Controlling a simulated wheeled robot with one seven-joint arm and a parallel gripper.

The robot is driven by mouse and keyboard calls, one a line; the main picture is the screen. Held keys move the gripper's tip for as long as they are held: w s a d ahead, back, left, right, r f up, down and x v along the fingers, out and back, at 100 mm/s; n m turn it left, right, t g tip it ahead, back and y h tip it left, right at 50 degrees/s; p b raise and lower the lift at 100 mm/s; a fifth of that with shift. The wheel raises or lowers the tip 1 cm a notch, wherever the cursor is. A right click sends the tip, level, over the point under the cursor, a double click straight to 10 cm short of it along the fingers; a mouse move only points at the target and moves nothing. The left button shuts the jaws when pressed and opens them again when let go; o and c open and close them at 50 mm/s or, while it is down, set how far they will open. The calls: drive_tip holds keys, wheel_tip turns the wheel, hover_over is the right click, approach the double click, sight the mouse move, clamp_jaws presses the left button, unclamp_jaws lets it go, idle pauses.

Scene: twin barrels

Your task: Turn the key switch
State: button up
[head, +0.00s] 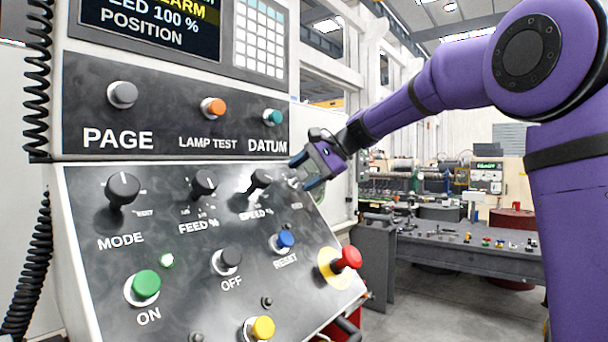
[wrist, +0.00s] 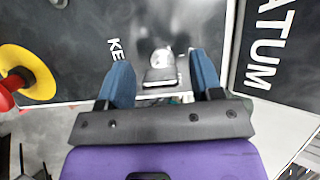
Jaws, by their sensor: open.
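The key switch (wrist: 162,60) is a silver round lock with a flat grey key standing out of it. It is on the sloped dark panel, and part of the label "KE" shows beside it in the wrist view. In the head view the key switch (head: 293,182) is small and partly covered by my gripper (head: 305,172). My gripper has blue fingers and is open. In the wrist view the key appears between the two fingers, with a gap on both sides. I cannot tell how far the fingertips are from the panel.
The SPEED % knob (head: 261,178) is just left of my gripper. The blue RESET button (head: 285,240) and the red emergency stop (head: 346,258) on its yellow ring are below. The green DATUM button (head: 272,117) is on the upper panel.

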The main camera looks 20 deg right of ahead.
drive_tip(key=v, duration=1)
drive_tip(key=shift+d+r, duration=0.25)
drive_tip(key=shift+r, duration=0.05)
drive_tip(key=shift+s, duration=0.15)
drive_tip(key=s+f+n+h, duration=0.3)
drive_tip(key=s+f, duration=0.5)
drive_tip(key=s, duration=0.3)
drive_tip(key=s+f+n+h, duration=0.3)
drive_tip(key=s+f, duration=0.4)
drive_tip(key=s, duration=0.4)
drive_tip(key=s+a+f+n+h, duration=0.1)
drive_tip(key=s+f+n+h, duration=0.2)
drive_tip(key=s+f, duration=0.5)
drive_tip(key=s, duration=0.3)
drive_tip(key=shift+s+f+g, duration=0.3)
drive_tip(key=shift+s+f, duration=0.05)
drive_tip(key=shift+s, duration=0.05)
